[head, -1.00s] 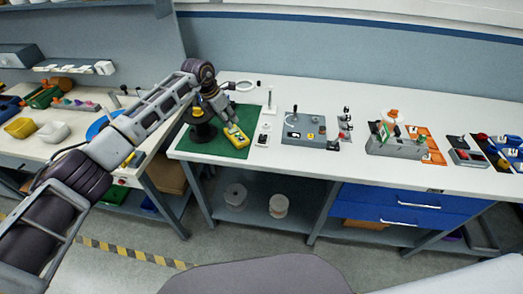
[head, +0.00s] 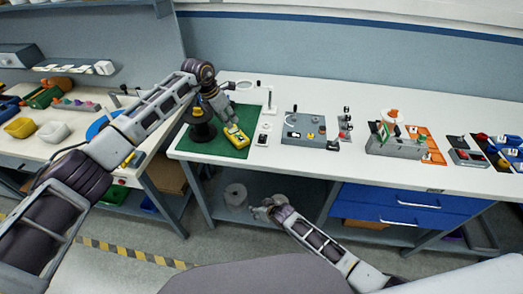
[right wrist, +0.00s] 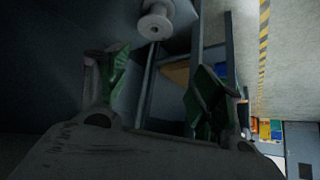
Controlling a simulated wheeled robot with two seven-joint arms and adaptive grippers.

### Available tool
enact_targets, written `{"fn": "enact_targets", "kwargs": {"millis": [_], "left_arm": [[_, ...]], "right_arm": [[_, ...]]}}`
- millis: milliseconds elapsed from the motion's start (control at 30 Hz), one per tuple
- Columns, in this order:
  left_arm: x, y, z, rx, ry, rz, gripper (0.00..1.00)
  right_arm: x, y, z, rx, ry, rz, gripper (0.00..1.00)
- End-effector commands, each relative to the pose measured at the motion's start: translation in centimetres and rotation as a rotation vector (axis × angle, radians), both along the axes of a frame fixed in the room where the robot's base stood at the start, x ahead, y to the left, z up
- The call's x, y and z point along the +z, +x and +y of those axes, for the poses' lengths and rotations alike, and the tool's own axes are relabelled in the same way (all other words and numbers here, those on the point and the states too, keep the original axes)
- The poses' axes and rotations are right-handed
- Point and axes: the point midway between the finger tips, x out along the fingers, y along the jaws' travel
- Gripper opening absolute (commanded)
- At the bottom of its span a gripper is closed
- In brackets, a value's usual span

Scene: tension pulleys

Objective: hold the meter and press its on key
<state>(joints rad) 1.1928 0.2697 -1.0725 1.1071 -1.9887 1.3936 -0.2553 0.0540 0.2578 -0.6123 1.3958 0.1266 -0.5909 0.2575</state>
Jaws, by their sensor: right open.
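The yellow meter (head: 236,137) with a dark face is at the right part of a green mat (head: 205,150) on the white bench. My left gripper (head: 226,121) is at the meter's far end, its fingers close against it; at this size I cannot tell whether they are closed on it. The on key is too small to make out. My right gripper (head: 262,209) is low in front of the bench, well below and apart from the meter. In the right wrist view its two green-lined fingers (right wrist: 158,75) stand apart with nothing between them.
A grey control box (head: 303,130) sits to the right on the bench. The bench's front edge and lower shelf with a pale spool (head: 235,194) are near my right gripper. Blue drawers (head: 400,205) are at right.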

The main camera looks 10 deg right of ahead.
Motion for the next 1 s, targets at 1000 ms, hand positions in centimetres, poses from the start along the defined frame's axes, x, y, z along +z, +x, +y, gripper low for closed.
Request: {"fn": "enact_targets", "kwargs": {"millis": [1000], "left_arm": [[0.0, 0.0, 0.0, 0.000, 0.000, 0.000, 0.36]], "right_arm": [[25.0, 3.5, 8.5, 0.129, 0.211, -0.244, 0.66]]}}
